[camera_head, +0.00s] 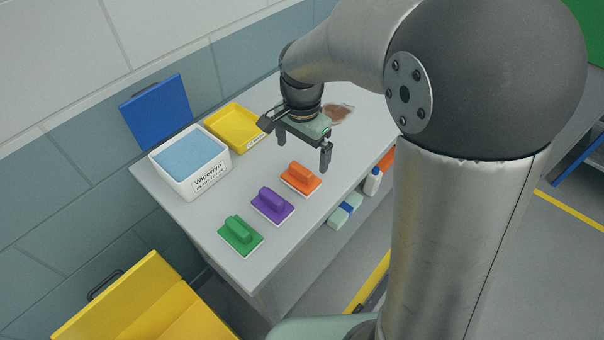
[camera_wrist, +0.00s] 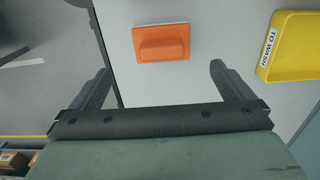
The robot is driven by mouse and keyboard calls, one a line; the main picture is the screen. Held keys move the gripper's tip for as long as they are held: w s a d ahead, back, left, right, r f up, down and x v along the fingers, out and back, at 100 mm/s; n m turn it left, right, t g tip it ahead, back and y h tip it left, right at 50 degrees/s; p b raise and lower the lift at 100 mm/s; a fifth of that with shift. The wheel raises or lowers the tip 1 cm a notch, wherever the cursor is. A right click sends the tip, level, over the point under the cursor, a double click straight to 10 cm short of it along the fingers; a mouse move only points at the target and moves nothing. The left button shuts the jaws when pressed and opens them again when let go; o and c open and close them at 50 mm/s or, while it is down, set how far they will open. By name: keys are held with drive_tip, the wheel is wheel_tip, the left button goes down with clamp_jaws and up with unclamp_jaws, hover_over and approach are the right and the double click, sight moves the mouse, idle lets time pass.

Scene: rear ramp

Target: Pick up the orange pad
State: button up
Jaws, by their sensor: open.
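The orange pad (camera_head: 301,178) lies flat on the grey table, its raised handle upward, at the right end of a row of pads. In the wrist view the orange pad (camera_wrist: 161,42) is ahead of the fingertips, roughly centred between them and apart from them. My gripper (camera_head: 303,155) is open and empty, above the table and behind the orange pad in the head view. Both fingers of my gripper (camera_wrist: 160,70) show in the wrist view with nothing between them.
A purple pad (camera_head: 272,205) and a green pad (camera_head: 240,235) lie beside the orange one. A white tub (camera_head: 200,181) with blue contents and a yellow tray (camera_head: 253,147) stand at the left and back. A brown patch (camera_head: 340,112) lies behind my gripper.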

sight(301, 168)
wheel_tip(301, 168, down, 9)
drive_tip(key=shift+a+f+p, duration=0.15)
drive_tip(key=shift+f+p, duration=0.05)
drive_tip(key=shift+p, duration=0.5)
drive_tip(key=c, duration=0.9)
